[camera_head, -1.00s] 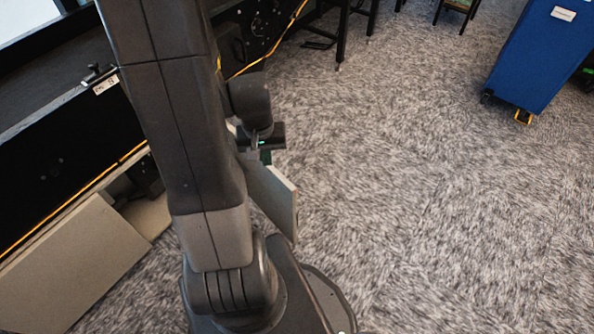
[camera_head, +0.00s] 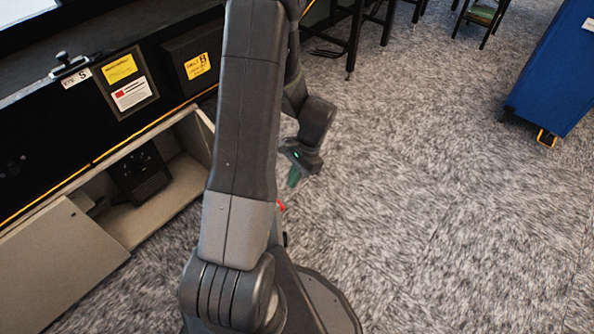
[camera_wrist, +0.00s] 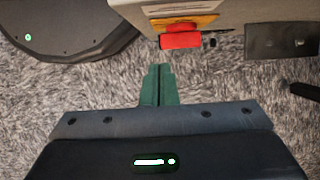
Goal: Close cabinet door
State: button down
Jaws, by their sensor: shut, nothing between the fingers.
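The beige cabinet stands at the left in the head view, under the black sorter; its floor (camera_head: 165,212) shows through an open compartment. The open door is mostly hidden behind my arm in the head view. A beige panel (camera_wrist: 250,12), probably that door, crosses the top right of the wrist view. It has a yellow label (camera_wrist: 205,22) and a red block (camera_wrist: 180,41) near its edge. My gripper (camera_head: 293,178) has green fingers, shut and empty, over the carpet right of the cabinet. In the wrist view the fingertips (camera_wrist: 161,68) point toward the red block, with carpet showing between.
A black box (camera_head: 140,178) sits inside the compartment. Another beige panel (camera_head: 60,262) is at the cabinet's left. A blue bin (camera_head: 555,70) stands at the upper right, and black table legs (camera_head: 355,35) at the back. The carpet (camera_head: 440,210) on the right is clear.

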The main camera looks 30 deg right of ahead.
jog(key=s+a+f+b, duration=0.1)
jog(key=a+f, duration=0.2)
jog(key=a, duration=0.2)
jog(key=shift+a+f+b, duration=0.15)
jog(key=shift+b, duration=0.15)
jog(key=shift+a, duration=0.1)
